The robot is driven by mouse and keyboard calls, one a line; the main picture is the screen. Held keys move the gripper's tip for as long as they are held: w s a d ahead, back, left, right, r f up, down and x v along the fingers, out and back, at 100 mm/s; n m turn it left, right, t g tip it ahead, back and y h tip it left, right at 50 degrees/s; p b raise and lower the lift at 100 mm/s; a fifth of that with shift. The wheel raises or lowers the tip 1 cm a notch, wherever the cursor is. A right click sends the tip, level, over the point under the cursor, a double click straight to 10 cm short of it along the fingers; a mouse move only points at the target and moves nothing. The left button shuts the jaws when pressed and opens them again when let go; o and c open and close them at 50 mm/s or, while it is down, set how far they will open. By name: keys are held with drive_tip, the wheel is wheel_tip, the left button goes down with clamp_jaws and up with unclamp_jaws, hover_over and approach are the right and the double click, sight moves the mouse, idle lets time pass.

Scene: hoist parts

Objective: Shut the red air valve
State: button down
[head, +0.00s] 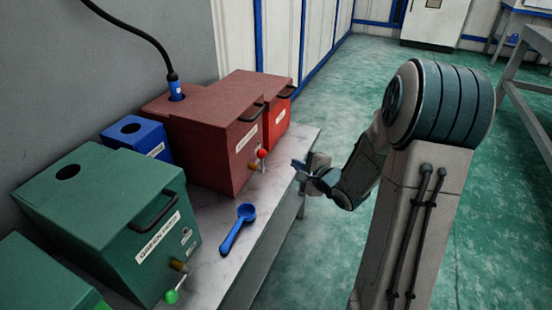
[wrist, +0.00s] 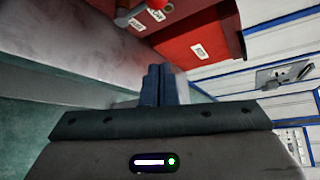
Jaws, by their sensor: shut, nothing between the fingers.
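The red air valve (head: 262,154) is a small red knob with a brass fitting below it, on the front of a dark red box (head: 215,150). My gripper (head: 298,164) is to the right of the valve, past the table's front edge, apart from it. Its blue fingers are closed together and empty; they also show in the wrist view (wrist: 158,84). In the wrist view, a red knob with a grey stem (wrist: 156,13) shows at the top edge, cut off by the frame.
A brighter red box (head: 279,116) stands behind the dark red one. A green box (head: 110,220) with a green valve (head: 172,296) stands at left, and a blue box (head: 137,138) behind. A blue scoop (head: 238,228) lies on the table (head: 262,205). Open floor is at right.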

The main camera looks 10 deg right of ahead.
drive_tip(key=b+x, duration=0.4)
drive_tip(key=x, duration=0.6)
drive_tip(key=shift+w+a+f, duration=0.1)
drive_tip(key=shift+a+f, duration=0.1)
drive_tip(key=shift+s+a+r+b, duration=0.65)
drive_tip(key=shift+s+a+r, duration=0.5)
drive_tip(key=shift+a, duration=0.1)
drive_tip(key=shift+f, duration=0.15)
